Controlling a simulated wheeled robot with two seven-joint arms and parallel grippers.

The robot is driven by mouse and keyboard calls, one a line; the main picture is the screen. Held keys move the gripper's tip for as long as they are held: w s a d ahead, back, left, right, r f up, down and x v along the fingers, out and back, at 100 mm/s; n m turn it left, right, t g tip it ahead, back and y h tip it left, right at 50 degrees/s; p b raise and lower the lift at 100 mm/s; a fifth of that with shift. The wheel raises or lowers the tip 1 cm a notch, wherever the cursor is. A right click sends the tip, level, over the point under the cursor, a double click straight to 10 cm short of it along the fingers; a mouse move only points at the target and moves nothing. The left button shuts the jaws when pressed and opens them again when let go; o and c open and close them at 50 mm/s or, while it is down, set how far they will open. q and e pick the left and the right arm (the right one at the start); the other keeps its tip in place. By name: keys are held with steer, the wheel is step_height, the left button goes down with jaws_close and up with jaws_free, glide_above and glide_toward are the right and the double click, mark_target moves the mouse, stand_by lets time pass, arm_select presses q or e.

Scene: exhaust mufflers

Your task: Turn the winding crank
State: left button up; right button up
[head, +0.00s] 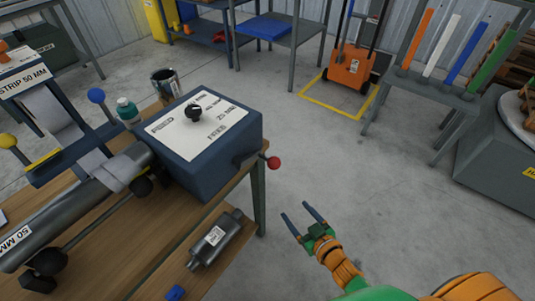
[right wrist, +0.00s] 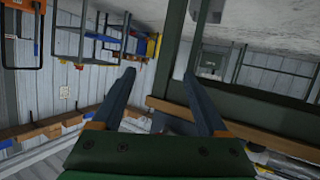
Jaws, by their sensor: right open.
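The winding crank with its red ball knob (head: 273,162) sticks out from the right side of the dark blue machine box (head: 240,127). The box has a white labelled top with a black knob (head: 194,112). My right gripper (head: 295,210) is open and empty. In the head view it is below and slightly right of the red knob, apart from it, beyond the bench's right edge. Its two spread fingers also show in the right wrist view (right wrist: 160,74), with nothing between them. I cannot make out the crank in that view. My left gripper is not in view.
A long roller (head: 60,222) and strip stand (head: 75,160) fill the left.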

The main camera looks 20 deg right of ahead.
mark_target(278, 167)
step_height(278, 167, up, 14)
steer(key=w+a+n+t+y+p, duration=0.2)
steer(key=w+t+y, duration=0.1)
steer(key=shift+n+y, duration=0.3)
steer(key=shift+y, duration=0.1)
steer(key=x, duration=0.7)
steer(key=shift+s+a+r+b, duration=0.1)
steer(key=shift+a+b, duration=0.1)
steer(key=shift+b, duration=0.2)
jaws_close()
